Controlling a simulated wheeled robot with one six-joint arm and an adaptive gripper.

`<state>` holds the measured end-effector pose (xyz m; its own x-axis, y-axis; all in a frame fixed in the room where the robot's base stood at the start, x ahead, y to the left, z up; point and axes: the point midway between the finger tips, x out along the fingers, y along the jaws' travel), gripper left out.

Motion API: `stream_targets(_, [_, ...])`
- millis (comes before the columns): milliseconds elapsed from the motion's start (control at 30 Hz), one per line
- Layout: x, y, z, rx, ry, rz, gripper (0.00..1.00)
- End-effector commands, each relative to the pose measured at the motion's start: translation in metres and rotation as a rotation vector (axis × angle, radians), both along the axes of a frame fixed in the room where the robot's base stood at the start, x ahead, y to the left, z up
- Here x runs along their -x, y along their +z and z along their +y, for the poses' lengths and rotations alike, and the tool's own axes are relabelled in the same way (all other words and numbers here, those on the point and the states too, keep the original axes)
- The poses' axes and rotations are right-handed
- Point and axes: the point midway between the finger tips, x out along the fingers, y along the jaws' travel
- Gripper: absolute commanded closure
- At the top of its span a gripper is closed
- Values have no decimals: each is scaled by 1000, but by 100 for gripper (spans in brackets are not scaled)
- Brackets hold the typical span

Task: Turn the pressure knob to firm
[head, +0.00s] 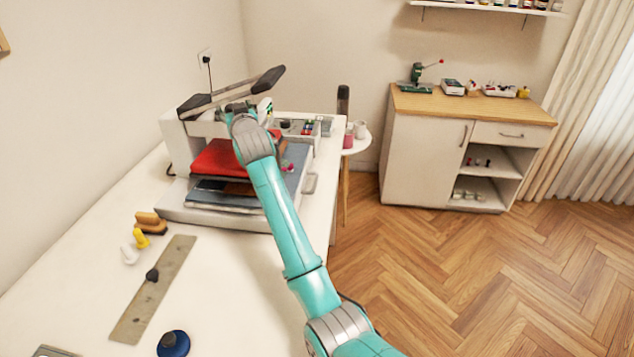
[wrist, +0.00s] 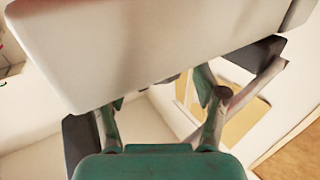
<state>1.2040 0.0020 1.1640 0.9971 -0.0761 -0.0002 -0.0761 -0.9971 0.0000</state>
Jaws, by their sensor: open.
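The press (head: 185,140) stands at the far end of the white table, with its long dark-ended handle (head: 232,92) raised across the top. My arm reaches up to the press top, where its wrist parts cover much of that area, so my gripper cannot be made out clearly in the head view. In the wrist view my gripper (wrist: 160,98) is open, its two fingers apart with no object visibly held. A pale slab (wrist: 150,45) crosses above and in front of the fingers. I cannot make out the pressure knob or its setting in either view.
Red and dark folded cloths (head: 215,158) lie in the press. A brush (head: 150,222), a metal ruler (head: 150,300) and a blue round item (head: 173,343) lie on the table (head: 80,290). A small round table (head: 358,142) and a cabinet (head: 425,155) stand beyond.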

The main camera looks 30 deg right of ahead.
Motion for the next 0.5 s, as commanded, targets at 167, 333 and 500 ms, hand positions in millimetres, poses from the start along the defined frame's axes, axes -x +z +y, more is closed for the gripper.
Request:
stream_targets(167, [0, 1, -2, -2, 64, -1, 29])
stream_targets(333, [0, 0, -4, -2, 127, -1, 29])
stream_targets(500, [0, 0, -6, -1, 190, 0, 29])
